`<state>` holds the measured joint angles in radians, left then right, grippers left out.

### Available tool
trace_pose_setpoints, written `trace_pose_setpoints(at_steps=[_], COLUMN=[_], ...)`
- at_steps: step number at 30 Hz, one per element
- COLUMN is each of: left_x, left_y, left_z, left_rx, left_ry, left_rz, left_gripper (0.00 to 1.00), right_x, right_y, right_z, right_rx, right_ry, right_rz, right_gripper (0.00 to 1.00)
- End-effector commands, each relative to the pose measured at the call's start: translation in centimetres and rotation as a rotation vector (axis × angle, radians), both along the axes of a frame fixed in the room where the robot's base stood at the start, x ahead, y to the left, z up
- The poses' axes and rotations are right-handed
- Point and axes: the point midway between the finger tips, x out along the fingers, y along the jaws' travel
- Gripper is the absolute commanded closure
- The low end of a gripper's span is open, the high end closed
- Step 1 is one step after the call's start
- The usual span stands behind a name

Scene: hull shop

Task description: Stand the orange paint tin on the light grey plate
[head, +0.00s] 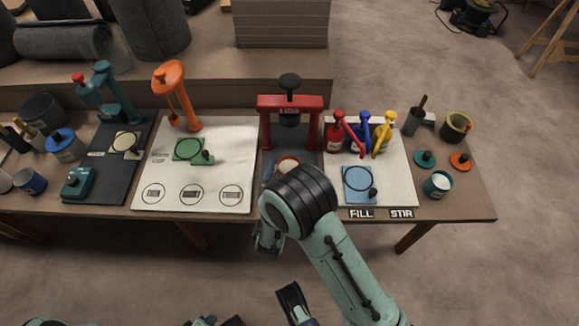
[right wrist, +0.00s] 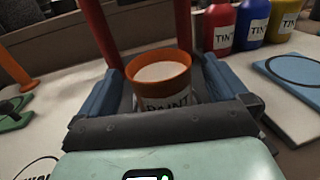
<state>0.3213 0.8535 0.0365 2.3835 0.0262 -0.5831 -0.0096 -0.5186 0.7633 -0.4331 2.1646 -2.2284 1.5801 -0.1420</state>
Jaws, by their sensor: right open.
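The orange paint tin (right wrist: 161,72) stands upright between the fingers of my right gripper (right wrist: 160,92) in the right wrist view, with its PAINT label partly hidden by the gripper. The blue fingers are open, one on each side of it. In the head view the tin (head: 288,164) shows just beyond my right wrist, at the foot of the red press. A pale, cream-looking plate with a dark ring (head: 126,143) lies on the dark mat at left; I cannot tell surely whether it is the light grey one. My left gripper is not clearly visible.
The red press (head: 290,104) rises right behind the tin. Red, blue and yellow bottles (head: 360,136) and a blue plate (head: 358,183) are to its right. A green plate (head: 189,149) lies on the white board (head: 222,171) to its left, with an orange stand (head: 174,90) behind.

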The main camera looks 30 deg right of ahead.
Motion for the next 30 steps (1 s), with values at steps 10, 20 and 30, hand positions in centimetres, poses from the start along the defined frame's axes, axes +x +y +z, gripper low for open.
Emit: trace_pose_setpoints(at_steps=[10,20,30], left_x=[-1.4,-1.9,-1.9], left_y=[-0.8,-1.0,-1.0], left_z=[1.1,1.2,1.2], left_rx=[-0.018,-0.024,-0.025], left_ry=[0.036,0.049,0.049], left_rz=[-0.016,-0.021,-0.02], left_gripper=[0.51,0.51,0.51], right_x=[-5.5,-7.6,-7.6], right_y=[5.2,7.0,7.0], right_z=[0.1,0.0,0.0], right_rx=[-0.001,-0.002,-0.001], right_ry=[0.001,0.001,0.0], right_rz=[0.005,0.001,0.0], right_gripper=[0.0,0.0,0.0])
